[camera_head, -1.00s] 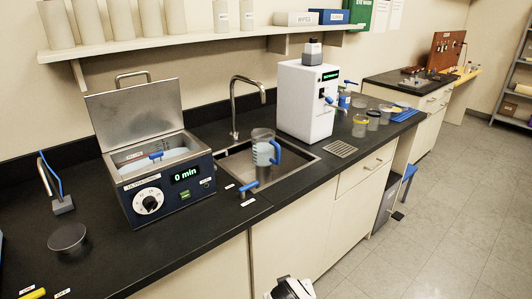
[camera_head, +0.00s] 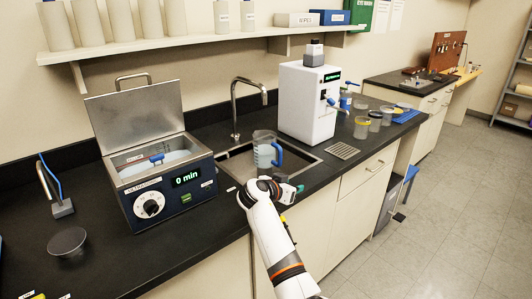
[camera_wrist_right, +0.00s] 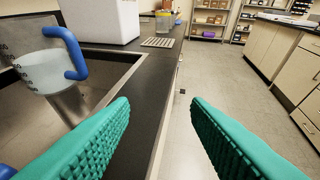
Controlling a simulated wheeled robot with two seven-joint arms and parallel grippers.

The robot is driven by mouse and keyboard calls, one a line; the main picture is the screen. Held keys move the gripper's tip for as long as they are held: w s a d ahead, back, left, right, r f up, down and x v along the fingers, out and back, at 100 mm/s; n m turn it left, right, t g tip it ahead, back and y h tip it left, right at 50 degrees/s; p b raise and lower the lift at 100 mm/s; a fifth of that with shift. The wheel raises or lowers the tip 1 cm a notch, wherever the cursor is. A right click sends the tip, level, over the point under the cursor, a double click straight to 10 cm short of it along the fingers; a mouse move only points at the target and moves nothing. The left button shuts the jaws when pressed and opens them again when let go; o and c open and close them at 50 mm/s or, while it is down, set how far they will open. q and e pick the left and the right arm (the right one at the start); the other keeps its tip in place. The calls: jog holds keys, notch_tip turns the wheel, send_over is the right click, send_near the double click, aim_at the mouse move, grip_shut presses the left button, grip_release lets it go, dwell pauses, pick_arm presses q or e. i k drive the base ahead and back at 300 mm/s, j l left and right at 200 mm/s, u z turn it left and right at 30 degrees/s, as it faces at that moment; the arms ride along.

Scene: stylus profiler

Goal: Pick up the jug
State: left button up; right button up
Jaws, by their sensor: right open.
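The jug (camera_head: 264,148) is clear with a blue handle and stands upright in the sink (camera_head: 236,163) below the faucet. In the right wrist view the jug (camera_wrist_right: 45,72) is at the upper left, its blue handle toward the right, with pale liquid or a frosted lower part. My right gripper (camera_head: 292,192) is at the counter's front edge, in front of the jug and apart from it. In the right wrist view its green ribbed fingers (camera_wrist_right: 160,130) are spread wide with nothing between them. My left gripper is not in view.
An ultrasonic bath (camera_head: 158,185) with its lid up stands left of the sink. A white dispenser (camera_head: 307,103) stands behind and right of the jug. The curved faucet (camera_head: 236,110) rises behind the sink. Several small jars (camera_head: 375,120) stand farther right.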

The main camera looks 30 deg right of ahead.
aim_at(265, 145)
jog(key=i+l, duration=0.2)
jog(key=i, duration=0.25)
jog(key=l, duration=0.45)
jog(key=i+l, duration=0.1)
jog(key=l, duration=0.3)
